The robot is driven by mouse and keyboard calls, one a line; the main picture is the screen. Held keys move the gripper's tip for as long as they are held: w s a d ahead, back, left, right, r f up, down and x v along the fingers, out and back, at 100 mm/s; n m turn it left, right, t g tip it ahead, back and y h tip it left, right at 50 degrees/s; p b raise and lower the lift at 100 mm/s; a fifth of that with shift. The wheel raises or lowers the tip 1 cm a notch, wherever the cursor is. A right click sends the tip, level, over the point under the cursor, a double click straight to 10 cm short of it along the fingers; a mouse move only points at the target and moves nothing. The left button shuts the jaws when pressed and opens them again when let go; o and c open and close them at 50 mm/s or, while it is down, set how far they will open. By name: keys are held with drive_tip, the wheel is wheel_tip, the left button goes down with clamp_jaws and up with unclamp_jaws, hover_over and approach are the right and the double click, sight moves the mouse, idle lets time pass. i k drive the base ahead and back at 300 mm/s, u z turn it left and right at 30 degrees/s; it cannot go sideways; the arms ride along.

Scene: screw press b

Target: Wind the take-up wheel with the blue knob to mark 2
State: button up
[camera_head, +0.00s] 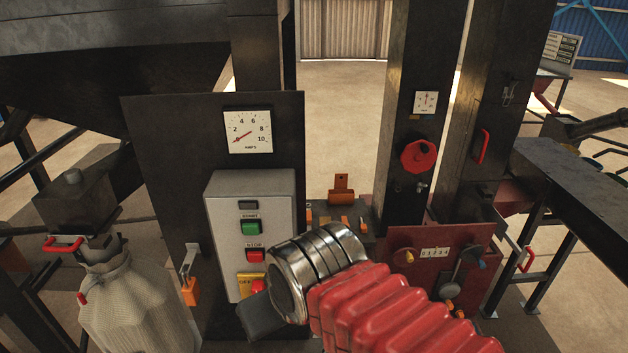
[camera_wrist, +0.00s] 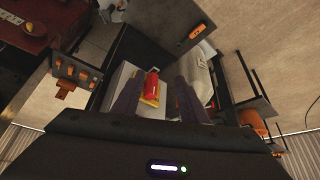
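A red panel (camera_head: 440,276) stands at the right in the head view. It carries a small dark wheel with a blue knob (camera_head: 482,264) at its lower right. A white strip with numerals (camera_head: 435,253) sits left of that wheel; which mark the wheel stands at is too small to tell. A brownish round wheel with a yellow knob (camera_head: 408,257) is further left. My gripper (camera_head: 262,318) is well left of the panel, in front of the grey control box. In the wrist view its dark fingers (camera_wrist: 157,97) are apart with nothing held, and a red button shows between them.
The grey control box (camera_head: 222,215) has green and red buttons and a yellow-backed red button. A gauge (camera_head: 248,131) hangs above it. A sack (camera_head: 135,305) and orange padlock (camera_head: 190,291) are left. Dark posts (camera_head: 415,60) rise behind the panel; a dark beam (camera_head: 590,185) is right.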

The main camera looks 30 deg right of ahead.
sight(472, 254)
drive_tip(key=z, duration=2.2)
